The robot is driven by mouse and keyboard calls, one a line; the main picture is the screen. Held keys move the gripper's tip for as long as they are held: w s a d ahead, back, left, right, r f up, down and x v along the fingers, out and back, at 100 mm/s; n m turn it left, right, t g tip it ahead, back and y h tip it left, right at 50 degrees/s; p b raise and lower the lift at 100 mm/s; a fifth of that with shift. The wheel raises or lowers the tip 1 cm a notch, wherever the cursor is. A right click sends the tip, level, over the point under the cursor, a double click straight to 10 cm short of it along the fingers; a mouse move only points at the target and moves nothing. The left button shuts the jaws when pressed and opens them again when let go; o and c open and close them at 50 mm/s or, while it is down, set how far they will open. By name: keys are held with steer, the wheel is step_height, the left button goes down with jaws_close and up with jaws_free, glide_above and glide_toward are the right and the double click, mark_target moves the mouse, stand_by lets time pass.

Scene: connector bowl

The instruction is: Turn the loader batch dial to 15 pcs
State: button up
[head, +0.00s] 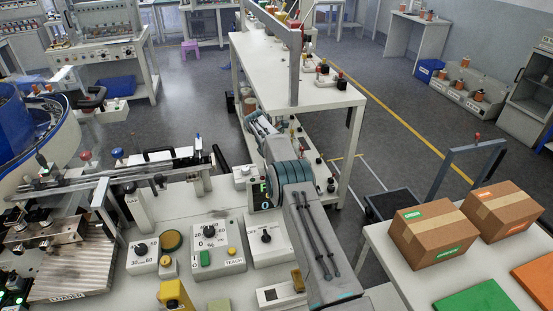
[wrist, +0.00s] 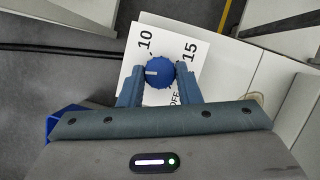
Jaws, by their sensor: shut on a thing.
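In the wrist view the blue round dial knob (wrist: 157,77) sits on a white plate (wrist: 140,62) printed with 10, 15 and OFF. Its short white mark points left in the picture, toward the side of the 10 and away from the 15. My gripper (wrist: 160,76) is shut on the knob, one finger on each side. The left finger and the hand cover part of the plate, so any other numbers are hidden. In the head view my arm reaches away over the bench; I cannot make out the blue knob there.
In the head view a bench panel with a TEACH box (head: 229,252) and a black-dial box (head: 267,238) lies left of my arm. A white table (head: 325,92) stands beyond. Cardboard boxes (head: 432,232) sit on a table at right.

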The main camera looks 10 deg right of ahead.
steer(key=shift+m+p, duration=0.3)
steer(key=shift+m, duration=0.3)
stand_by(0.6)
steer(key=o, duration=1)
steer(key=shift+c, duration=0.2)
steer(key=v, duration=1.3)
steer(key=shift+w+a+r, duration=0.15)
steer(key=shift+a+r, duration=0.1)
steer(key=shift+r, duration=0.15)
